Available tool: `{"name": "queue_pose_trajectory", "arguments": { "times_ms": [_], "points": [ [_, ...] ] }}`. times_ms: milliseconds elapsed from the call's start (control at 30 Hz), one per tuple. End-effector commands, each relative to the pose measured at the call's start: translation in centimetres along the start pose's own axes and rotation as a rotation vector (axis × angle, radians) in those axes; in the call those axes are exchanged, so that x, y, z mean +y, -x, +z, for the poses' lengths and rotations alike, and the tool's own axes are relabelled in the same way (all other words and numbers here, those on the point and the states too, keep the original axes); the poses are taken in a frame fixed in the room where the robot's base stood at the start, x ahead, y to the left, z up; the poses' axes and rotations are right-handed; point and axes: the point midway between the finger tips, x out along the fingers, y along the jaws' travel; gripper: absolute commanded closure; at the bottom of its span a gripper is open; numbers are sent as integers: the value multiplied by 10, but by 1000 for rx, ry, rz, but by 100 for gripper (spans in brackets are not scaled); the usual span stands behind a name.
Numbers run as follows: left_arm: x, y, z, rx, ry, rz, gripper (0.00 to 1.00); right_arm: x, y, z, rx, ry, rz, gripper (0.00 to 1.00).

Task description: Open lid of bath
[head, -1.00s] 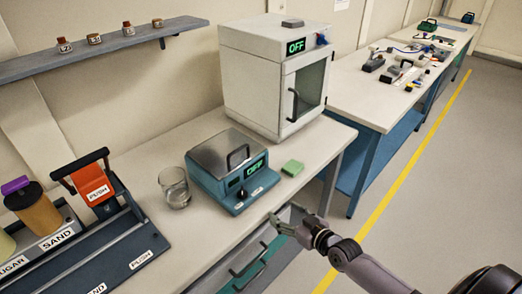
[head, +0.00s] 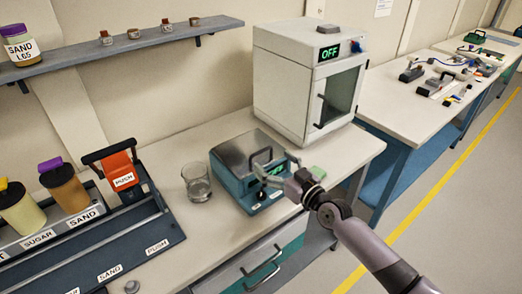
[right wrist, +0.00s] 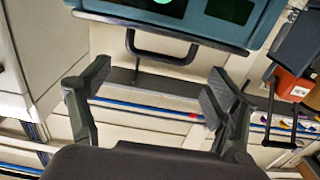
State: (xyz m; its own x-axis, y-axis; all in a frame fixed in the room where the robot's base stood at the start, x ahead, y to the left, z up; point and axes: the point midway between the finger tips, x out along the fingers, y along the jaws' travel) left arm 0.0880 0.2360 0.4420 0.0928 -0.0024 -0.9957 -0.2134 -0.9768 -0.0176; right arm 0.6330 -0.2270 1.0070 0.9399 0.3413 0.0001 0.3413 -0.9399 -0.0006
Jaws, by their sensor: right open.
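The bath (head: 235,180) is a teal box with a grey metal lid (head: 245,148), a lit green display and a dark knob. It stands on the white bench, and its lid looks shut. My right gripper (head: 268,164) is at the lid's front, over part of the display and the handle. In the right wrist view the gripper (right wrist: 155,95) is open and empty. The dark U-shaped lid handle (right wrist: 160,58) shows ahead, between the fingers' directions and apart from them. The bath's teal front (right wrist: 252,25) is at the top there. My left gripper is not in view.
A glass beaker (head: 197,182) stands just left of the bath. A white oven (head: 305,85) reading OFF stands behind. A rack with jars and an orange PUSH part (head: 120,172) is at left.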

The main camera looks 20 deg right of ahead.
Motion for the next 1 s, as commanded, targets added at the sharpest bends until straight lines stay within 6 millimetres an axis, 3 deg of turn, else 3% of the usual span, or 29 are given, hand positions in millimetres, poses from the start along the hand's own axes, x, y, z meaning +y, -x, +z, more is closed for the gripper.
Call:
{"name": "queue_pose_trajectory", "arguments": {
  "times_ms": [200,400,767,1000],
  "points": [
    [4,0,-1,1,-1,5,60,0,-42,-1,2,0,0,17],
    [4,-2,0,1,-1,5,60,0,-62,0,1,0,0,17],
    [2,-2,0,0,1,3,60,0,-65,0,0,1,0,18],
    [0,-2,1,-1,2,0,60,0,-65,0,0,0,0,34]
  ]
}}
